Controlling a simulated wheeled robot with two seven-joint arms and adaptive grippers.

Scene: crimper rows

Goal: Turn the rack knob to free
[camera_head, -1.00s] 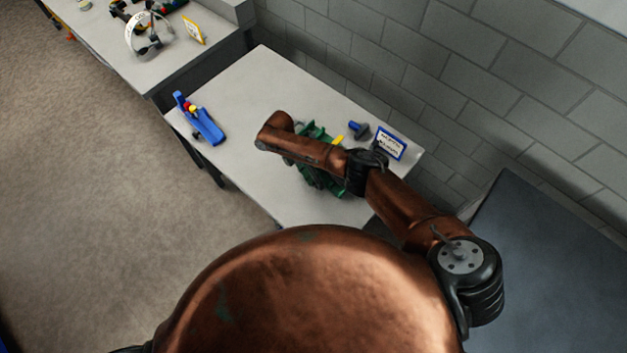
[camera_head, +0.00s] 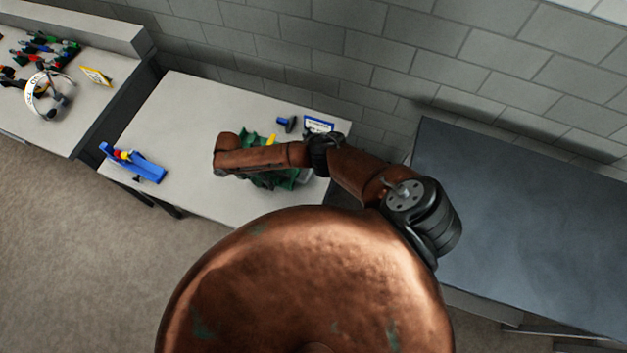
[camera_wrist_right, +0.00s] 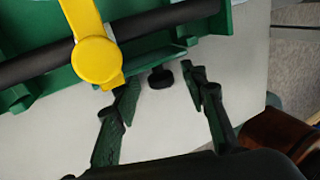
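The green rack (camera_head: 282,178) stands on the white table in the head view, partly hidden under my right arm. In the right wrist view its green body (camera_wrist_right: 150,52) fills the upper left, with a black bar and a yellow lever (camera_wrist_right: 97,60). A small black knob (camera_wrist_right: 160,77) sits at its lower edge; I take this for the rack knob. My right gripper (camera_wrist_right: 162,86) is open, its two dark fingers on either side of the knob in the picture. A gap shows on the right; contact on the left cannot be told. My left gripper is not in view.
On the white table (camera_head: 190,110) lie a blue tool (camera_head: 133,162) at left, a blue-and-dark part (camera_head: 286,123) and a blue-framed sign (camera_head: 318,124) at the back. A dark table (camera_head: 530,210) is at right. A block wall stands behind.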

